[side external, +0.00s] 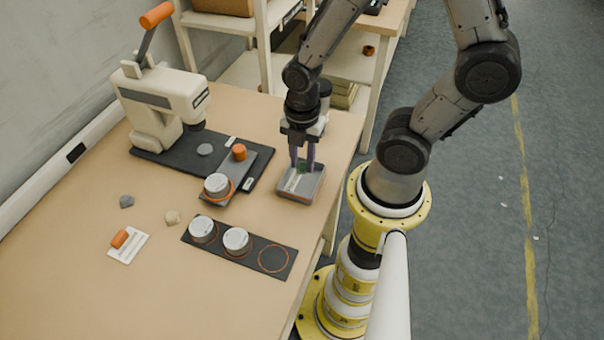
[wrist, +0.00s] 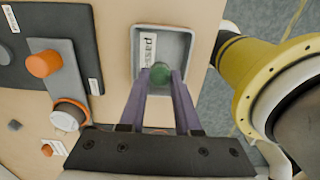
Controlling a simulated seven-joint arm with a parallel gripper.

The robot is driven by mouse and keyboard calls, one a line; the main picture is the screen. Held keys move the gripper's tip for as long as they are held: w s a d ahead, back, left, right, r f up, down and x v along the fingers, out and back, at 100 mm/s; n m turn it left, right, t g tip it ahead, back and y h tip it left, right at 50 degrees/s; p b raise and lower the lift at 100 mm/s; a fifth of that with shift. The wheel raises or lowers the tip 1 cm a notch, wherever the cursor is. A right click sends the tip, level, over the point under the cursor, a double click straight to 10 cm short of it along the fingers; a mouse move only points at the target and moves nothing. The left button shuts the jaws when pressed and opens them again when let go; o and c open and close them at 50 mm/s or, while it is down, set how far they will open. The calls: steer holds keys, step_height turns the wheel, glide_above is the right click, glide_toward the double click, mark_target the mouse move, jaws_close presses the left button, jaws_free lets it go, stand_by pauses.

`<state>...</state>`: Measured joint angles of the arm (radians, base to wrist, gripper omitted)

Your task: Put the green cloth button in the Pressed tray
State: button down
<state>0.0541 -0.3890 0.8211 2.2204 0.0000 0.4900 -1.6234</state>
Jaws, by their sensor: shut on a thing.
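The green cloth button (wrist: 160,74) is between my gripper's fingertips in the wrist view. In the side external view my gripper (side external: 302,168) points straight down over the grey Pressed tray (side external: 288,187), and a bit of green shows between the fingers. My gripper (wrist: 161,78) is shut on the button.
A cream press with an orange handle (side external: 157,15) stands on a dark base at the back left. A slide with an orange knob (side external: 239,152) and a round die (side external: 217,186) lies left of the tray. A dark strip (side external: 254,257) holds two round dies. Grey (side external: 126,201) and beige (side external: 172,217) pieces lie left.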

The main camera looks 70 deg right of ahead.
steer(key=shift+f, duration=2.2)
steer(key=shift+f, duration=0.1)
steer(key=c, duration=0.6)
jaws_free()
step_height(320, 180, up, 12)
steer(key=shift+r, duration=0.25)
step_height(320, 180, up, 6)
steer(key=m+t, duration=0.2)
steer(key=m, duration=0.5)
step_height(320, 180, up, 6)
steer(key=m+t, duration=0.3)
steer(key=m, duration=0.6)
glide_above(302, 164)
steer(key=s+a, duration=0.1)
steer(key=s, duration=0.1)
steer(key=shift+s+r+m+t, duration=0.3)
steer(key=shift+s+r+m, duration=0.25)
steer(key=shift+m, duration=0.45)
